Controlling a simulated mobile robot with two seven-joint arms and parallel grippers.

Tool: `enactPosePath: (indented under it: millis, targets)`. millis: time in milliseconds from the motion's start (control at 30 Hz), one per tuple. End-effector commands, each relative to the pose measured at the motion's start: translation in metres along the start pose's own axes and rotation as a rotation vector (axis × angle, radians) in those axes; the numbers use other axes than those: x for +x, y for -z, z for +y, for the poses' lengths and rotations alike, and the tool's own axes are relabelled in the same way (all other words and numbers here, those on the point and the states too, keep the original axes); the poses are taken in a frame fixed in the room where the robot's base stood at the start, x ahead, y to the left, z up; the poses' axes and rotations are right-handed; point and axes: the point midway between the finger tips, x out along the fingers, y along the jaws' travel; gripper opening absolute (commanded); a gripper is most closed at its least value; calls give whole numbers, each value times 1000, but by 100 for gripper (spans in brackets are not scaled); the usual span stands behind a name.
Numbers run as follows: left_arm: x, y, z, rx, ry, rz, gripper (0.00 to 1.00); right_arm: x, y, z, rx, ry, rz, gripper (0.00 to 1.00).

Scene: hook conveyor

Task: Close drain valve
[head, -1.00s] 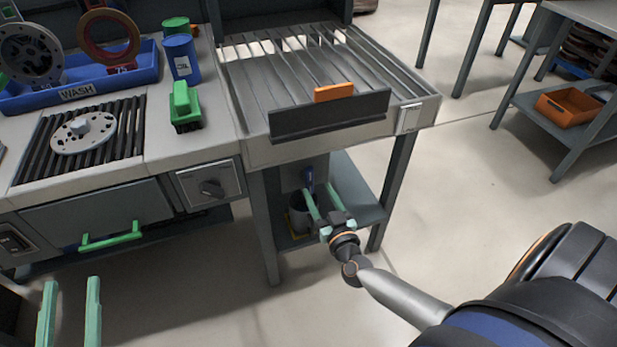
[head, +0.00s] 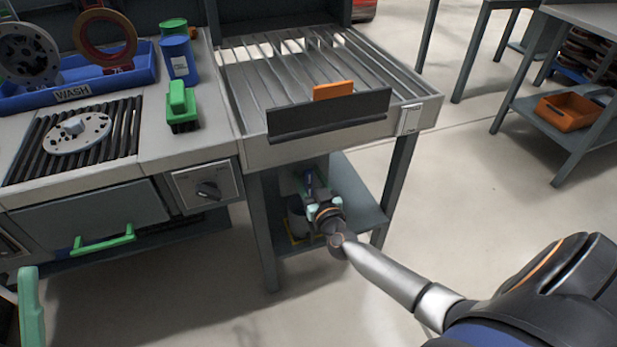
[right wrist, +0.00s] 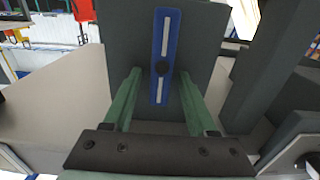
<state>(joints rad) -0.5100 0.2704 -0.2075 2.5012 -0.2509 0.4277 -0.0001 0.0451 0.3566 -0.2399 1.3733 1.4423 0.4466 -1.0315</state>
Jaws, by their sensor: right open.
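The drain valve's blue handle (right wrist: 164,38) shows in the right wrist view as a long bar with white stripes and a dark pivot, on a grey plate (right wrist: 195,40). It runs nearly upright in that picture. In the head view the blue handle (head: 309,179) is small and partly hidden under the drain table. My right gripper (right wrist: 160,75) is open, with one green finger on each side of the handle's lower part. I cannot tell whether they touch it. In the head view my right gripper (head: 316,195) is under the table front. One finger of my left gripper (head: 30,305) shows at lower left.
The slatted drain table (head: 365,140) stands above the valve, its legs on both sides of my right arm. A bucket (head: 297,222) sits on the lower shelf (head: 362,205). A wash counter (head: 190,145) is at left.

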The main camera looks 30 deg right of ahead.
Motion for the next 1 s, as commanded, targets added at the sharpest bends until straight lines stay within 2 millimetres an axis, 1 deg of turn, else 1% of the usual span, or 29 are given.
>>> enactPosePath:
  millis: [67, 100, 600, 1000]
  targets:
    - [0, 0, 0, 0, 0, 0, 50, 0, 0, 0, 0, 0, 0, 57]
    - [0, 0, 0, 0, 0, 0, 50, 0, 0, 0, 0, 0, 0, 55]
    - [0, 0, 0, -1, 0, -1, 50, 0, 0, 0, 0, -1, 0, 0]
    - [0, 0, 0, -2, 1, -3, 50, 0, 0, 0, 6, -1, 0, 0]
